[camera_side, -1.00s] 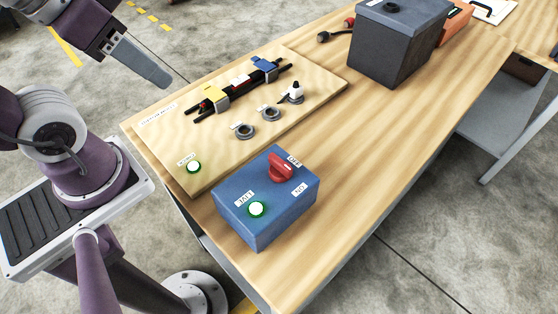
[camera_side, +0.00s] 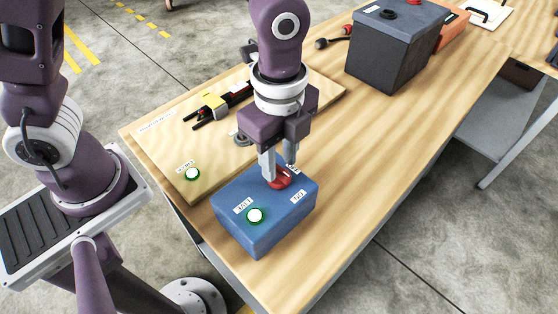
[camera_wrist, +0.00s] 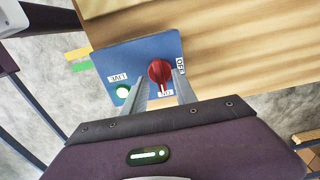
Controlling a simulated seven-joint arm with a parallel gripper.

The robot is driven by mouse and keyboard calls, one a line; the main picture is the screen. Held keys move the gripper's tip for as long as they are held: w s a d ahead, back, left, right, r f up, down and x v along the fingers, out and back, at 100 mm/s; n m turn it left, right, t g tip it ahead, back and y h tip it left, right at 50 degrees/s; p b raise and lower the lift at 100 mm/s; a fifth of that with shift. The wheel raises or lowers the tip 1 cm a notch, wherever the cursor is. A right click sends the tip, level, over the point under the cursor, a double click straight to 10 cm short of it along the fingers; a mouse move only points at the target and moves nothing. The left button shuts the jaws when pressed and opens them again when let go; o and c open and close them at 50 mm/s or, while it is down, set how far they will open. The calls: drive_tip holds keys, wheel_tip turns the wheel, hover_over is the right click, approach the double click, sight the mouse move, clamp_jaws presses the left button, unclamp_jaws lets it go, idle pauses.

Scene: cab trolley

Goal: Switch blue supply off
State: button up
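The blue supply box (camera_side: 262,226) stands at the table's near edge, with a red rotary knob (camera_side: 282,180) on top. In the wrist view the knob (camera_wrist: 160,71) has its grip running toward the ON label (camera_wrist: 165,93); the OFF label (camera_wrist: 180,66) is at its right. The LIVE lamp (camera_side: 256,216) glows green, also in the wrist view (camera_wrist: 123,91). My gripper (camera_side: 279,168) points down over the box, its fingers apart on either side of the knob. I cannot tell whether they touch it. The fingers partly hide the knob and OFF label in the side view.
A wooden board (camera_side: 222,160) with a second lit green lamp (camera_side: 192,174) and black, yellow and red fittings lies behind the box. A dark grey box (camera_side: 390,58) and an orange case (camera_side: 452,30) stand farther back. The table right of the blue box is clear.

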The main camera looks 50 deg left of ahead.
drive_tip(key=shift+f, duration=0.75)
clamp_jaws()
drive_tip(key=shift+n, duration=0.3)
drive_tip(key=n, duration=0.3)
drive_tip(key=shift+n, duration=0.3)
drive_tip(key=n, duration=0.4)
drive_tip(key=shift+n, duration=0.3)
drive_tip(key=n, duration=0.4)
drive_tip(key=shift+n, duration=2.5)
